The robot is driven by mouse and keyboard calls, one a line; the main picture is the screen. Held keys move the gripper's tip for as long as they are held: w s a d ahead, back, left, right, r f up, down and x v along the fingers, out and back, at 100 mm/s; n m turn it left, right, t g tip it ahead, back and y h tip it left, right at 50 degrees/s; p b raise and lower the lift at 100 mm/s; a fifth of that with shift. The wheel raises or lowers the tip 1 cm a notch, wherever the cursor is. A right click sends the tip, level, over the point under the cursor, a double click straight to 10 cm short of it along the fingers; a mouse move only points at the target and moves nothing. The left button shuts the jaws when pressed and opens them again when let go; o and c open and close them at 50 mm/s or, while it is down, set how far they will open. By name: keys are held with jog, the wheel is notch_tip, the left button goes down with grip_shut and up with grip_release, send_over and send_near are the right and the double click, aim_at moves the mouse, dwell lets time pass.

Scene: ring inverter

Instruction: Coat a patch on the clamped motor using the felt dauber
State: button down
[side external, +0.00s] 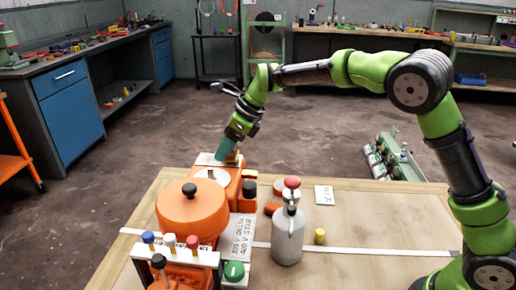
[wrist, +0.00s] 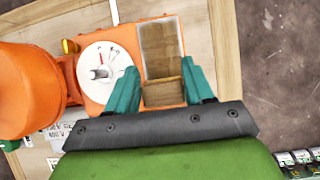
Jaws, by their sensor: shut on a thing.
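The motor is an orange machine with a round drum (side external: 188,214) and a box-shaped part (side external: 232,180) behind it. In the wrist view, the box part (wrist: 93,100) carries a white dial (wrist: 98,62). A pale-edged brown rectangle (wrist: 160,48) shows beside the dial; I cannot tell if it is the patch or part of the dauber. My gripper (side external: 230,158) points down at the box part. Its teal fingers (wrist: 162,88) are shut on a tan block (wrist: 162,96), apparently the felt dauber. Whether its underside touches the motor is hidden.
A grey bottle (side external: 287,236) with a red top stands right of the motor. A yellow cylinder (side external: 319,236) and white card (side external: 324,195) lie farther right. A rack with several coloured knobs (side external: 170,241) is in front. The table's right side is mostly clear.

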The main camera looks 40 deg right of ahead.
jog(key=shift+r, duration=3.55)
